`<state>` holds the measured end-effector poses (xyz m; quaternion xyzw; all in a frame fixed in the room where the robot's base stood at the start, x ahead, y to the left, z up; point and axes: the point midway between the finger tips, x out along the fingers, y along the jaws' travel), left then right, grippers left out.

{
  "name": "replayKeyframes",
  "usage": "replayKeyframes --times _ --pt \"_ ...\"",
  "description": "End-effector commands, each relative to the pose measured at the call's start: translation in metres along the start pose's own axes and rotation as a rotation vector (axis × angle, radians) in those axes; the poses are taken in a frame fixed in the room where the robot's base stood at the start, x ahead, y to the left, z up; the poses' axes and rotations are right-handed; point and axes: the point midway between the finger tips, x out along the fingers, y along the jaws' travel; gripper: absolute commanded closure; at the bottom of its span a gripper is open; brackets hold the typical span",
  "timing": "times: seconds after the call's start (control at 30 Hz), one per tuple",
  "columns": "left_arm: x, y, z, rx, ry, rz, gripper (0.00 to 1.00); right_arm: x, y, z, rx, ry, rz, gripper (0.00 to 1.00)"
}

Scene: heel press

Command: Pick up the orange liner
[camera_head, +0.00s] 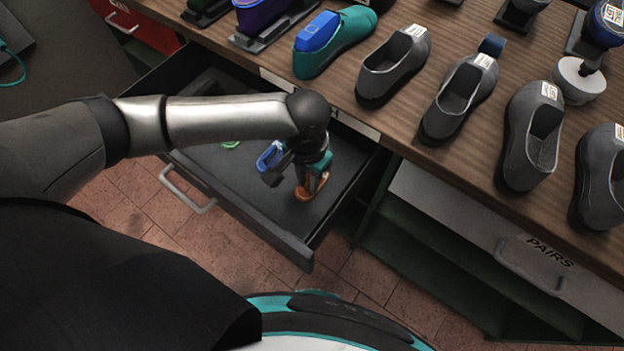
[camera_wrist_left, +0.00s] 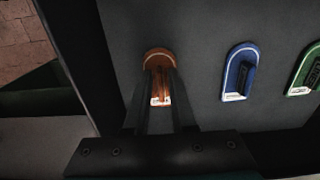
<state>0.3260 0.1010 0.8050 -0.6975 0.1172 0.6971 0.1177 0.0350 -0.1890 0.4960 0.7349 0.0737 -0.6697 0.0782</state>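The orange liner (camera_head: 303,195) lies on the floor of the open dark drawer. It also shows in the left wrist view (camera_wrist_left: 160,56), with a rounded end and a small white label. My left gripper (camera_head: 308,184) points down over it. In the left wrist view, the two fingers of my left gripper (camera_wrist_left: 161,84) stand on either side of the liner's middle, with orange showing between them. The fingers hide its side edges, and whether they press on it cannot be told. My right gripper is not in view.
A blue liner (camera_wrist_left: 239,72) and a green liner (camera_wrist_left: 304,70) lie to the right in the drawer. The drawer's dark walls are close around my gripper. Several shoes, among them a teal shoe (camera_head: 340,41), stand on the wooden bench top (camera_head: 395,135) above.

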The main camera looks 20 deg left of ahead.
Motion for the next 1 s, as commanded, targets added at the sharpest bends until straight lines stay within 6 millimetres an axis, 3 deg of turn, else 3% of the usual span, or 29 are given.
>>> replayKeyframes --times 0.2,0.8,1.0 --pt "0.000 0.000 0.000 0.000 0.000 0.000 1.00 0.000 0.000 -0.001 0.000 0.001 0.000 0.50" --pt "-0.001 0.000 0.000 0.000 0.000 0.000 1.00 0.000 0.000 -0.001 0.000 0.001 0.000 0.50" --pt "-0.025 0.000 -0.001 0.000 0.002 0.001 1.00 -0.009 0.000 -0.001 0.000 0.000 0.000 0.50"
